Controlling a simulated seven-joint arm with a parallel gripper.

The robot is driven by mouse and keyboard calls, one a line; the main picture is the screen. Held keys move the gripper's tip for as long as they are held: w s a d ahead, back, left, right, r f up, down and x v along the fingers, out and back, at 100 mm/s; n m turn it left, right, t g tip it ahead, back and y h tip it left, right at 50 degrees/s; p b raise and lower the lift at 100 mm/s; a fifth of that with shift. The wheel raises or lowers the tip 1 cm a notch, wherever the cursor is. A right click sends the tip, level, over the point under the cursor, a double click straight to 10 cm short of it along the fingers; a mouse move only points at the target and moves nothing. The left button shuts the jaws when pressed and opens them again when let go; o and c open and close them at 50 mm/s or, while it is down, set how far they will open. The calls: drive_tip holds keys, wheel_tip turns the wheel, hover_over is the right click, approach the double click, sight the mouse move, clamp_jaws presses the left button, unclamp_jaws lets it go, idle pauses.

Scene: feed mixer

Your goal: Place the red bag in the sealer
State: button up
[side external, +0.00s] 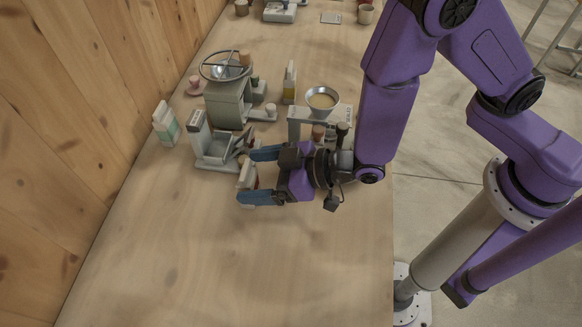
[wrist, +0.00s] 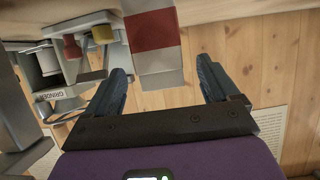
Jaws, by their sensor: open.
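The red bag (wrist: 152,35), a white block with a broad red band, shows at the top middle of the wrist view. It also shows in the side view (side external: 247,174), partly hidden by my fingers. My gripper (side external: 252,176) is open, its two blue fingers apart with the bag near the gap between their tips. In the wrist view the fingers (wrist: 163,85) stand clear on both sides of the bag. A grey device with slanted jaws (side external: 214,148), probably the sealer, stands just behind the bag; I cannot tell whether they touch.
A machine with a wheel on top (side external: 228,100) stands behind. A metal bowl (side external: 322,98) sits on a stand to the right. The front of the table (side external: 230,265) is clear.

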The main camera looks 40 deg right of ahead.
drive_tip(key=v, duration=0.7)
drive_tip(key=shift+s+d, duration=0.25)
drive_tip(key=shift+r, duration=0.1)
drive_tip(key=s+d+r+n+g+h, duration=0.1)
drive_tip(key=s+d+r+g+h, duration=0.2)
drive_tip(key=d, duration=0.5)
drive_tip(key=s+d+r+n+g+h, duration=0.1)
drive_tip(key=s+d+r+g+h, duration=0.2)
drive_tip(key=d, duration=0.6)
drive_tip(key=s+d+r+n+g+h, duration=0.1)
drive_tip(key=s+d+r+g+h, duration=0.2)
drive_tip(key=d, duration=0.6)
drive_tip(key=shift+s+r+n, duration=0.15)
drive_tip(key=shift+s+n, duration=0.15)
drive_tip(key=shift+s, duration=0.65)
drive_tip(key=shift+d, duration=0.1)
